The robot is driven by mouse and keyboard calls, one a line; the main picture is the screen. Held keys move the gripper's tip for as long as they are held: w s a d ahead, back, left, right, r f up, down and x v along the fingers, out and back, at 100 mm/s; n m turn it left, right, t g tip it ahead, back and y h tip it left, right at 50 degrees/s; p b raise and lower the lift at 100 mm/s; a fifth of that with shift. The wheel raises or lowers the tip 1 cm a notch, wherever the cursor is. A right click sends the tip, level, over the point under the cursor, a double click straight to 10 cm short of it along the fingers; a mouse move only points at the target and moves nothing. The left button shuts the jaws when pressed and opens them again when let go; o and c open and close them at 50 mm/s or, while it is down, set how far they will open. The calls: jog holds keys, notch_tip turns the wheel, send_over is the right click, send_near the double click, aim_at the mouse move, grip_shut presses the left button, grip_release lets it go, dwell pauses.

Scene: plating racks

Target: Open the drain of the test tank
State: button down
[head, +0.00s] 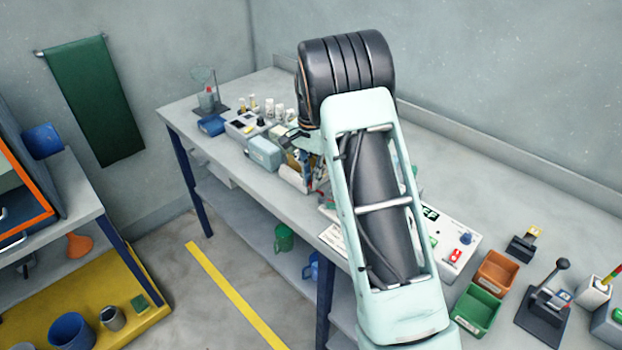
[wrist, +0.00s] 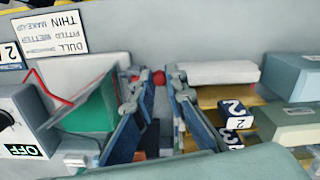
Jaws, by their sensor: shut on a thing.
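My gripper (wrist: 158,86) reaches toward the bench edge in the wrist view, its two blue-padded fingers on either side of a small red round knob (wrist: 158,77). It is shut on this knob, though the contact is small and partly hidden by the fingertips. I cannot clearly make out the test tank or which part the knob belongs to. In the head view my own arm covers most of the work spot, and only a bit of the gripper (head: 316,172) shows at the arm's left.
In the wrist view, a green panel (wrist: 92,112) with a red lead stands left of the fingers. A white block (wrist: 222,72) and number tags (wrist: 236,108) are close on the right. In the head view, orange (head: 497,270) and green bins (head: 474,312) stand at the right.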

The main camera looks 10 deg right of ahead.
jog(key=c, duration=1.9)
grip_release()
jog(key=shift+c, duration=0.2)
jog(key=shift+r, duration=0.15)
notch_tip(320, 180, up, 12)
